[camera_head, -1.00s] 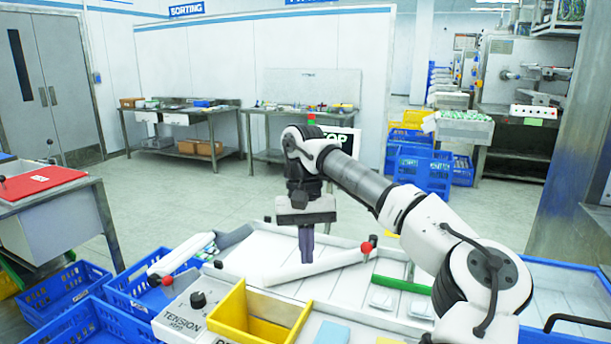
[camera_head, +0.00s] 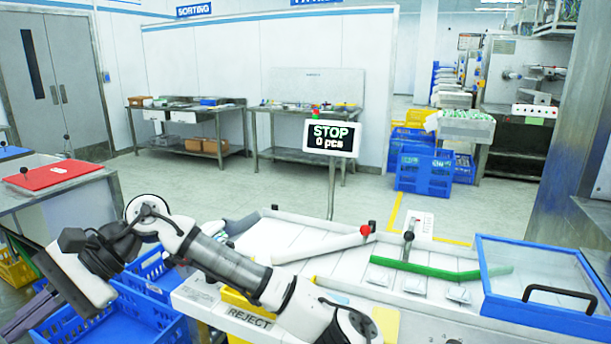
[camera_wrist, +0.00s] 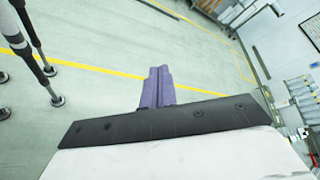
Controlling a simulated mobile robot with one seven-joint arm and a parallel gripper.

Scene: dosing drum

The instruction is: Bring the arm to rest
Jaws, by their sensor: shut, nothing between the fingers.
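My gripper (camera_head: 27,322) is at the lower left of the head view, out beyond the left end of the machine and beside the blue crates. Its purple fingers point down and to the left. In the wrist view the two fingers (camera_wrist: 157,87) lie side by side, shut with nothing between them, over the grey floor. My arm stretches from the bottom middle of the head view to the left, low across the front of the machine, hiding part of the yellow bin (camera_head: 236,299) marked REJECT.
The white machine bed (camera_head: 300,238) has a red-knobbed lever (camera_head: 365,231), a green bar (camera_head: 430,267) and a blue-framed lid (camera_head: 485,290). A display (camera_head: 331,138) reads STOP, 0 pcs. Blue crates (camera_head: 110,330) stand on the floor at left. A red panel (camera_head: 50,175) lies on the left table.

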